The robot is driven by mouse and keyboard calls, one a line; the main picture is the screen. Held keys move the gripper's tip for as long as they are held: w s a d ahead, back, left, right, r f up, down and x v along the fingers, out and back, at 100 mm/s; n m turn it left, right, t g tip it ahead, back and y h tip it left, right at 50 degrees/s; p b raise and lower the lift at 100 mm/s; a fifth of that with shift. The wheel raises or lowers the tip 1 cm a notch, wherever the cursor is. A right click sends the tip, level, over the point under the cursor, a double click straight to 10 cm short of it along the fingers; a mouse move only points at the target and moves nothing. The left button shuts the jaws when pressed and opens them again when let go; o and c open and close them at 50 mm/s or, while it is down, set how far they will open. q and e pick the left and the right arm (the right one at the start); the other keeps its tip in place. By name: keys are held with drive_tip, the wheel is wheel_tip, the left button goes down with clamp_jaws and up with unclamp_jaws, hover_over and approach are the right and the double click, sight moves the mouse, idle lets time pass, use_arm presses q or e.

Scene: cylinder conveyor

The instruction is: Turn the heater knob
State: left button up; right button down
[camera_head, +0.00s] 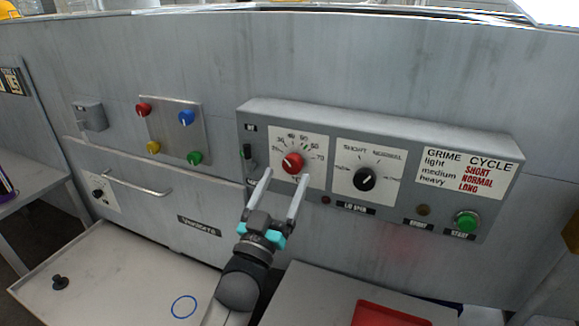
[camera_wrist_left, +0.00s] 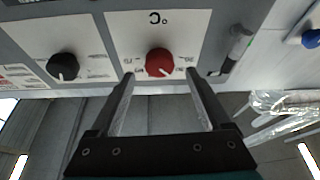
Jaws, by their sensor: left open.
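The heater knob is a red round knob (camera_head: 292,163) on a white dial plate with temperature marks, on the grey control panel (camera_head: 400,140). It also shows in the left wrist view (camera_wrist_left: 159,62), under a "°C" label. My left gripper (camera_head: 284,176) is open, its two fingers pointing up at the red knob from below. In the left wrist view the fingertips (camera_wrist_left: 160,82) lie either side of the knob's lower edge. Whether they touch it I cannot tell. My right gripper is not in view.
A black knob (camera_head: 364,179) sits right of the red one, and a black switch (camera_head: 248,157) close on its left. A green button (camera_head: 466,221) is at the panel's right end. Coloured knobs sit on a plate (camera_head: 175,128) at left. A red tray (camera_head: 386,315) lies below.

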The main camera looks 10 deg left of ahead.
sight(291, 166)
use_arm(q)
drive_tip(key=shift+x, duration=1.8)
clamp_jaws()
